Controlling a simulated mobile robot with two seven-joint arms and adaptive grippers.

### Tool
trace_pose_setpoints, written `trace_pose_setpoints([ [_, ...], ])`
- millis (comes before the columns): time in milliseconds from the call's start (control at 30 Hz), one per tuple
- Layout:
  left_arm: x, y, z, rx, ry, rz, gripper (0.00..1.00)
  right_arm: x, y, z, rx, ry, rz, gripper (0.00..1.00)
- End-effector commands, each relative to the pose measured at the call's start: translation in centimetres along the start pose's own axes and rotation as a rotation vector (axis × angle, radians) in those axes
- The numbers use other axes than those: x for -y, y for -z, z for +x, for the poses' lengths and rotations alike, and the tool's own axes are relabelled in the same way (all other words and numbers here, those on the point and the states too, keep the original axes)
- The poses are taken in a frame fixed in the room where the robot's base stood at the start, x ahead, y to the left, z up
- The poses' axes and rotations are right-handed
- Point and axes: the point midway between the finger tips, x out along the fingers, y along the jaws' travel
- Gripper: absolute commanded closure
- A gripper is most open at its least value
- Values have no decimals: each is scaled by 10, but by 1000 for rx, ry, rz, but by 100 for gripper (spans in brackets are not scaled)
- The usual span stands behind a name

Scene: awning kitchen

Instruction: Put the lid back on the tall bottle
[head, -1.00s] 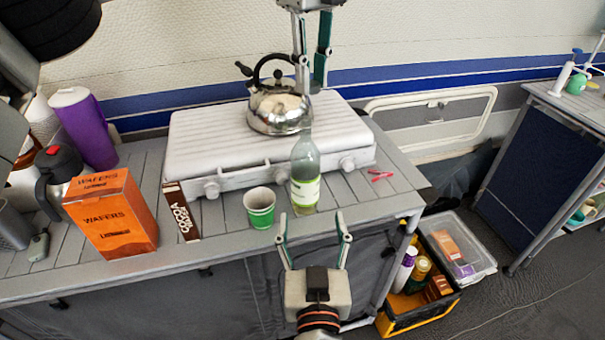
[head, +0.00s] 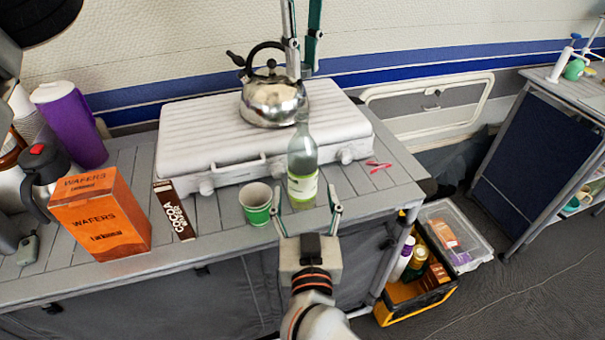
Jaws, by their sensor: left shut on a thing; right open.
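The tall bottle (head: 303,165) stands upright near the front of the counter. It is clear, with a green and white label and no lid visible on its neck. My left gripper (head: 302,72) is above the bottle in the picture, its fingers pointing down in front of the kettle. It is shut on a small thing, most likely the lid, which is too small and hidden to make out. My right gripper (head: 306,192) is open and empty. Its fingertips show on either side of the bottle's lower part; I see no contact.
A green paper cup (head: 256,204) stands close left of the bottle. A steel kettle (head: 272,98) sits on the white stove case (head: 210,130) behind. A cocoa box (head: 174,210) and an orange wafers box (head: 100,215) are at left. Red pegs (head: 378,166) lie at right.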

Motion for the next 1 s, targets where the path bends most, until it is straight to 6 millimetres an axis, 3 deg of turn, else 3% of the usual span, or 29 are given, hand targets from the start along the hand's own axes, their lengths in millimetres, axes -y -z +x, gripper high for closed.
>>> trace_pose_setpoints([
  [300, 0, 0, 0, 0, 0, 0, 85, 0, 1, 57, -3, -1, -2, 35],
  [500, 0, 0, 0, 0, 0, 0, 85, 0, 0, 80, -1, 0, -2, 35],
  [967, 0, 0, 0, 0, 0, 0, 85, 0, 0, 89, 0, 1, -1, 35],
  [1000, 0, 0, 0, 0, 0, 0, 85, 0, 0, 89, 0, 1, -1, 43],
])
